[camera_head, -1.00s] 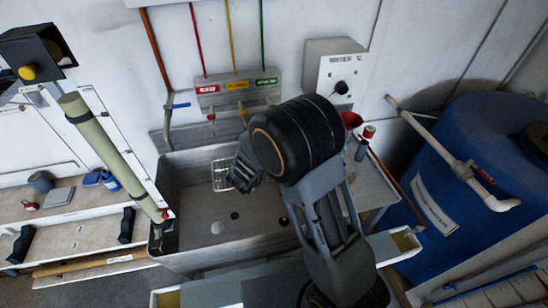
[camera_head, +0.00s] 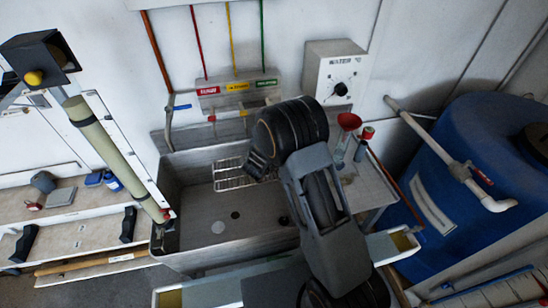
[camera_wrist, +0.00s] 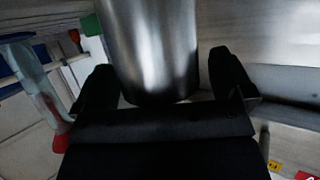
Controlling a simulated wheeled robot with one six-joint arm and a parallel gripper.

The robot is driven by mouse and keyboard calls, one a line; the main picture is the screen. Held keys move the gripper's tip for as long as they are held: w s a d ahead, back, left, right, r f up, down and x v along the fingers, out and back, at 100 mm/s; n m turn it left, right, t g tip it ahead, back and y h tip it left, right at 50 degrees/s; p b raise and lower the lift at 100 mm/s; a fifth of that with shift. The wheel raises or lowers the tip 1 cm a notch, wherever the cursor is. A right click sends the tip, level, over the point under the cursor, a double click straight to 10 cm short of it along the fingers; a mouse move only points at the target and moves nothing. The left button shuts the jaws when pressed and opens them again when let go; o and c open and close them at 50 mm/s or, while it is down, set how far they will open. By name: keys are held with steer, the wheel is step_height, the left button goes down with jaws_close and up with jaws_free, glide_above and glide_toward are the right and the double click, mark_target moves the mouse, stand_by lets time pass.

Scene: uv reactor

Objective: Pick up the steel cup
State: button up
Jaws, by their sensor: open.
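The steel cup (camera_wrist: 155,45) fills the upper middle of the wrist view as a shiny grey cylinder. My gripper (camera_wrist: 162,75) is open, with one dark finger on each side of the cup's near end. A gap shows at the right finger. I cannot tell whether the left finger touches the cup. In the head view my gripper (camera_head: 258,165) is small, over the back of the sink by the wire rack. The cup cannot be made out there and is probably hidden by my arm.
The metal sink (camera_head: 200,240) lies below my arm. A wire rack (camera_head: 230,180) sits at its back. A red funnel (camera_head: 349,121) and small bottles stand to the right. A control box (camera_head: 335,75) and labelled taps (camera_head: 237,88) are on the wall. A blue tank (camera_head: 480,150) stands far right.

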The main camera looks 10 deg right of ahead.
steer(key=shift+c, duration=0.4)
steer(key=c, duration=1)
steer(key=shift+r, duration=0.1)
steer(key=shift+c, duration=0.8)
steer(key=shift+r, duration=0.1)
